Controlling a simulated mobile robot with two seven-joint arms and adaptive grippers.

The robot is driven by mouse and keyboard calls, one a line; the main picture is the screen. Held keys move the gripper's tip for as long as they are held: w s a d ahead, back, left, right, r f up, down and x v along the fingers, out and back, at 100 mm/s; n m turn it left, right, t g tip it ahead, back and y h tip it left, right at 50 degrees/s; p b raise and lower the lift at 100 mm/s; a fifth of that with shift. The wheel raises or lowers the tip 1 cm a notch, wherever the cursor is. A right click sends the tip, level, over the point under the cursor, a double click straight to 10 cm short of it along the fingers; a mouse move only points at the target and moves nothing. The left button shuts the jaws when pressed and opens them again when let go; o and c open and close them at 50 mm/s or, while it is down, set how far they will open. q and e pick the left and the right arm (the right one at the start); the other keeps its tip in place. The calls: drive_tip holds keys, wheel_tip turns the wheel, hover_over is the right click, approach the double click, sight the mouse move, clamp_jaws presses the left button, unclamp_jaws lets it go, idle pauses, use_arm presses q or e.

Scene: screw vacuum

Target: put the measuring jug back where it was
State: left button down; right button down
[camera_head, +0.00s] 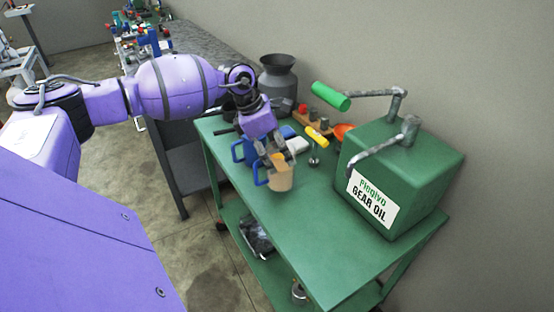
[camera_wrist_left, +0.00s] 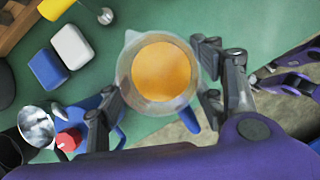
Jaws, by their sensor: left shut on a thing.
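The measuring jug (camera_head: 281,176) is a clear cup with a blue handle and orange liquid inside. My left gripper (camera_head: 275,158) is shut on it, with the fingers coming down from above. In the left wrist view the jug (camera_wrist_left: 160,75) sits between the two fingers, its round opening facing the camera and the liquid inside it. The jug looks upright, over the left part of the green table (camera_head: 310,228). I cannot tell whether its base touches the tabletop. My right gripper is not in view.
A green gear oil box (camera_head: 395,180) with a crank stands on the right. Behind the jug are a blue-handled item (camera_head: 240,150), a yellow cylinder (camera_head: 316,137), an orange funnel (camera_head: 343,131) and a wooden block with small parts (camera_head: 312,122). The table's near part is clear.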

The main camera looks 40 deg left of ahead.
use_arm(q)
drive_tip(key=shift+f, duration=1.4)
drive_tip(key=shift+f, duration=0.2)
drive_tip(key=c, duration=0.8)
unclamp_jaws()
drive_tip(key=shift+c, duration=0.2)
drive_tip(key=o, duration=0.3)
